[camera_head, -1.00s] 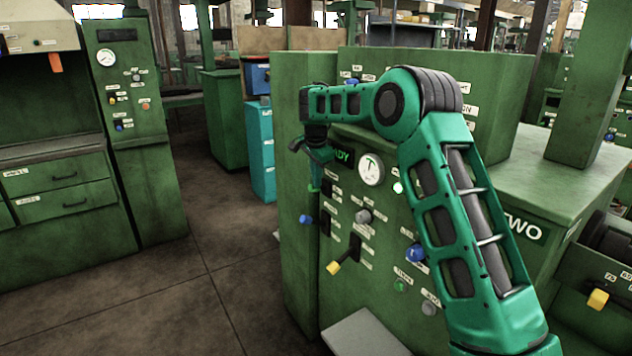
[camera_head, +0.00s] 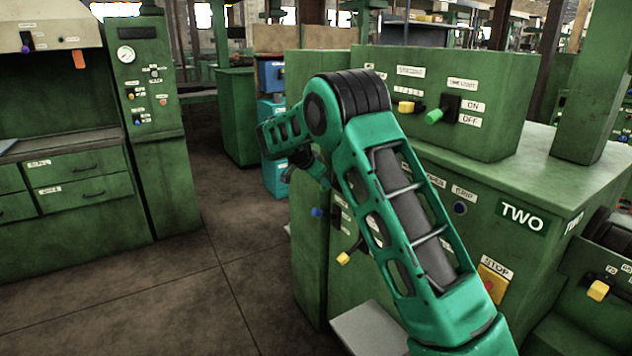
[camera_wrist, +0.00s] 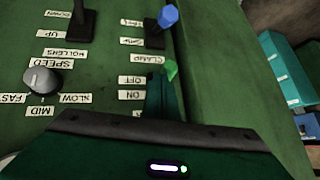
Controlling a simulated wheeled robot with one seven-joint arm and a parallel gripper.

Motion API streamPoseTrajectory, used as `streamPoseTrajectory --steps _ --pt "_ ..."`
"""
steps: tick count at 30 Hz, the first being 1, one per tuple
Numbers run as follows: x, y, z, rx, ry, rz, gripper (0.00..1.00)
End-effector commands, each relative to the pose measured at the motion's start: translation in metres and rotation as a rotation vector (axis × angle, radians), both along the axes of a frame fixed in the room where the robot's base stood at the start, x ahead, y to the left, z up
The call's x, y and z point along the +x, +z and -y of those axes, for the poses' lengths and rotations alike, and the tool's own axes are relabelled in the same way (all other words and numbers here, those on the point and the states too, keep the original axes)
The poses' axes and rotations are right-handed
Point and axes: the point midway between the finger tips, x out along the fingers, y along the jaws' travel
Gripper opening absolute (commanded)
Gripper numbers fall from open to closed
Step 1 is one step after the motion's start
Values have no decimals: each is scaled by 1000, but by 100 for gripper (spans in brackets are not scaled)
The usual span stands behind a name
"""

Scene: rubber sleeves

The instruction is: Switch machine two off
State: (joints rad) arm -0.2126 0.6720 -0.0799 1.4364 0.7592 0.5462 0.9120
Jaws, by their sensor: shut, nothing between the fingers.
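Machine two is the green cabinet with the TWO plate (camera_head: 521,216). My gripper (camera_head: 288,177) is near the left part of its front panel, small and partly hidden by my arm. The wrist view shows the panel upside down, with my gripper's body along the bottom. A green-tipped lever (camera_wrist: 170,70) stands beside the OFF label (camera_wrist: 132,80) and ON label (camera_wrist: 131,95), just beyond my gripper. Its name label is partly covered. Contact between lever and fingers cannot be told. My gripper is shut and empty.
A blue-tipped lever (camera_wrist: 168,16) is close to the green one, by the CLAMP label. A grey speed knob (camera_wrist: 41,80) is at the left. The upper box has another green lever (camera_head: 434,117) marked ON and OFF. A yellow-backed stop button (camera_head: 492,282) is lower right.

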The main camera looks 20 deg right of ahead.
Motion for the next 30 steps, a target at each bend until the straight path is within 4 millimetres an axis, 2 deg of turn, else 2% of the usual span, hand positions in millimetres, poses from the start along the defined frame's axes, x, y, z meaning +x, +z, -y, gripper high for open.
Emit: streamPoseTrajectory --steps 3,11,24,30 --pt "0 -5 -2 -71 0 12 0" --pt "0 -4 0 -62 -4 10 0" --pt "-1 12 1 -61 -4 11 0" --pt "-1 12 1 -60 -4 10 0"
